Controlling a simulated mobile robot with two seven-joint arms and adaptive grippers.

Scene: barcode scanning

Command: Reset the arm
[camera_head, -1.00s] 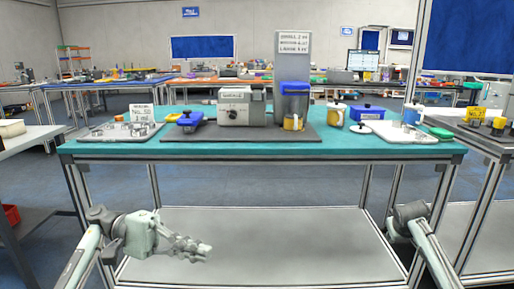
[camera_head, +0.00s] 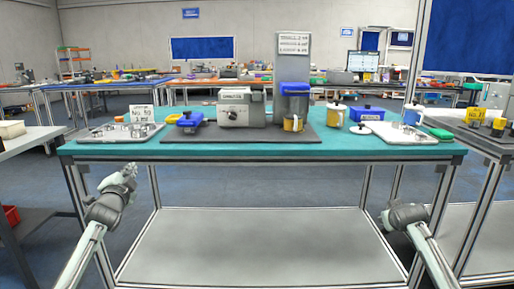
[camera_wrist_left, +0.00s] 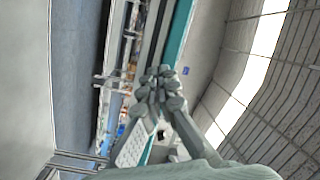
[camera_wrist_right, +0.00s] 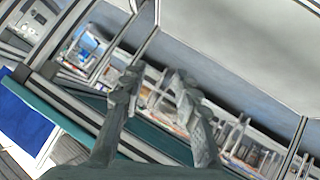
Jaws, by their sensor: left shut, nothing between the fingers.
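My left gripper (camera_head: 129,170) is up at the left front corner of the teal-topped table (camera_head: 260,150), just below its edge, empty, with its fingers pointing up and away. In the left wrist view its fingertips (camera_wrist_left: 160,80) meet and nothing is between them. My right arm shows at the lower right of the head view, in front of the table, with its fingers hidden there. In the right wrist view the right gripper's fingers (camera_wrist_right: 157,85) stand apart with nothing between them, so it is open.
A lower shelf (camera_head: 260,240) is bare. Side tables flank both sides.

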